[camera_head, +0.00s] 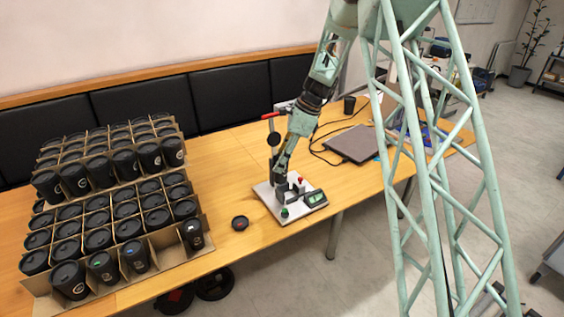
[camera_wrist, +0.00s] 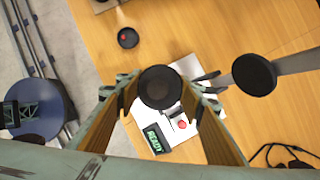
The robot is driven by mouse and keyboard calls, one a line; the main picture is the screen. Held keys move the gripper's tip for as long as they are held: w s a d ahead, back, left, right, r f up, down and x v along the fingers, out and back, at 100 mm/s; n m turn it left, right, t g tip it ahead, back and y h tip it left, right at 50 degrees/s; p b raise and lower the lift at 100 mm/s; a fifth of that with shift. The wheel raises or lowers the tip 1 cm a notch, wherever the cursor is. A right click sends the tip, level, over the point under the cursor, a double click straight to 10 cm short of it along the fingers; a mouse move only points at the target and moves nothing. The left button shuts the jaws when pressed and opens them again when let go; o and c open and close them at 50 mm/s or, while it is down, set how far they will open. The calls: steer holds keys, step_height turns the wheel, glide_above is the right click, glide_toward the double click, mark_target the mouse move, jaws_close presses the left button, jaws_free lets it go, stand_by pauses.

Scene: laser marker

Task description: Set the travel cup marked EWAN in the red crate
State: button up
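A black round-topped cup (camera_wrist: 160,88) sits between the two fingertips of my gripper (camera_wrist: 160,96) in the wrist view. The fingers lie along both its sides, but whether they press on it is unclear. In the head view my gripper (camera_head: 283,168) points down over the laser marker's white base (camera_head: 266,197), with the cup mostly hidden there. No name can be read on this cup. Many black lidded cups (camera_head: 125,210) stand in cardboard dividers at the left; their small marks are unreadable. I see no red crate in either view.
The marker has a red-topped post (camera_head: 273,139), a display (camera_head: 315,197) reading READY in the wrist view, and red and green buttons. A black disc with a red mark (camera_head: 240,222) lies beside it. A laptop (camera_head: 352,144) and cables lie farther right.

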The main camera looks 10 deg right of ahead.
steer(key=s+d+r+n+g+h, duration=0.3)
steer(key=s+r+n+g, duration=0.2)
steer(key=n, duration=1.2)
steer(key=shift+s+d+r+g, duration=0.3)
steer(key=shift+s+r, duration=1.5)
steer(key=shift+r, duration=0.75)
steer(key=shift+a, duration=0.1)
